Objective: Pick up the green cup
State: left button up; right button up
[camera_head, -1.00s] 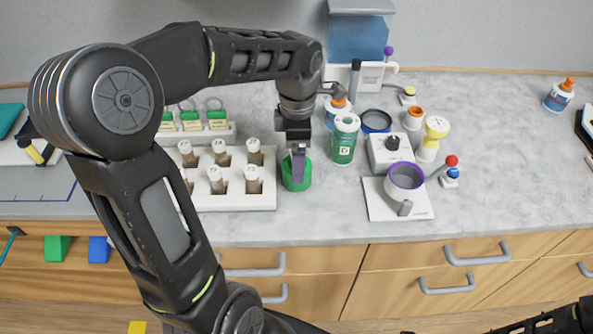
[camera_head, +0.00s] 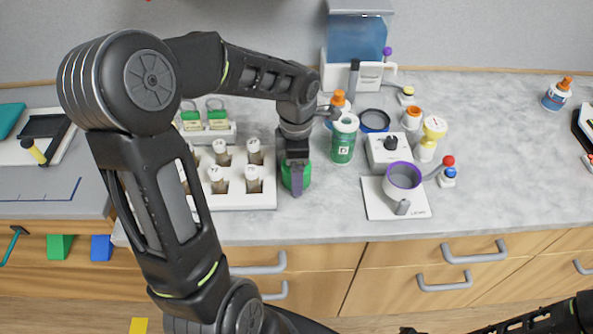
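The green cup (camera_head: 287,179) stands on the grey countertop, just right of the white tube rack. My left gripper (camera_head: 297,186) reaches down over it from above, its visible finger overlapping the middle of the cup. Green shows on both sides of this finger. The fingers line up one behind the other, so their gap is hidden, and I cannot tell whether they touch the cup. Part of my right arm shows at the bottom right corner, but its gripper is not visible.
The white rack (camera_head: 232,198) with several vials stands close left of the cup. A green-labelled bottle (camera_head: 343,140) stands close right. Further right are a white device (camera_head: 388,152) and a purple-rimmed cup (camera_head: 403,178) on a white plate. The counter in front is clear.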

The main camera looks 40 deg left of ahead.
dwell(0.3)
pick_arm(q)
jog(key=c, duration=1.7)
